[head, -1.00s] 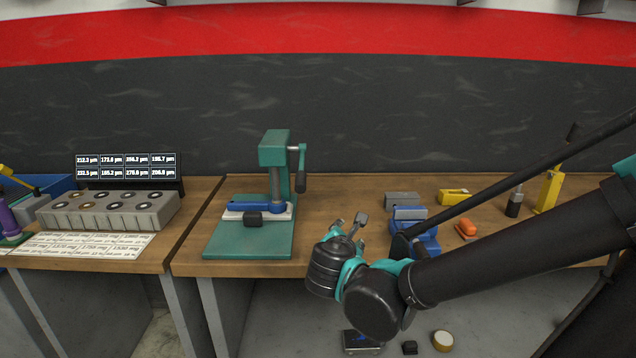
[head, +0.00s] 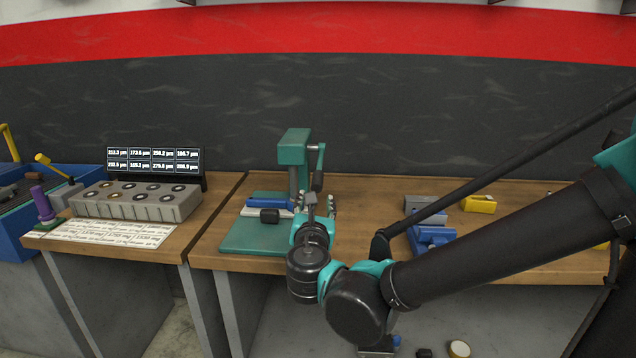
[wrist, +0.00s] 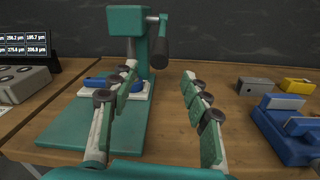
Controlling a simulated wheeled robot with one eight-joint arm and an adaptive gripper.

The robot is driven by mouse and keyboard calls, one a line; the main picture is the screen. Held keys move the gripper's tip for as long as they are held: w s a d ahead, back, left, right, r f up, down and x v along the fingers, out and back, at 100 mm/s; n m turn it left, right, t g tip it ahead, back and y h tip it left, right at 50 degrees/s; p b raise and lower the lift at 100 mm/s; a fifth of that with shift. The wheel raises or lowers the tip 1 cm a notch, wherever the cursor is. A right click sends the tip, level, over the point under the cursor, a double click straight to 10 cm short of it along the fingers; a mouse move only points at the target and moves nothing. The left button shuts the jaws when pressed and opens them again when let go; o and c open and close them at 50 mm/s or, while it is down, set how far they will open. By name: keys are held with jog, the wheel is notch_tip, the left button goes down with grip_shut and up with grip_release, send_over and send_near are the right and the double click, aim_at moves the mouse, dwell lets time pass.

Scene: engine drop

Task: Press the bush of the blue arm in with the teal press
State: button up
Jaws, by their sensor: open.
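The teal press (head: 295,148) stands on the wooden bench, with its lever handle (head: 318,170) hanging down on its right side. In the wrist view the press (wrist: 127,20) is ahead, the lever handle (wrist: 159,48) is at the upper middle, and the blue arm (wrist: 96,81) is partly hidden by my left finger. My gripper (head: 321,205) is open and empty, in front of the press; its fingers also show in the wrist view (wrist: 160,85). The bush cannot be made out.
A blue vise (head: 432,238) and a grey block (head: 424,204) are to the right, with a yellow block (head: 479,203) behind. On the left bench are a grey holder with rings (head: 135,203) and a display (head: 155,160). Bench between press and vise is clear.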

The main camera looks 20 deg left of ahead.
aim_at(317, 181)
jog(key=x, duration=1.2)
jog(key=shift+c, duration=0.4)
grip_shut()
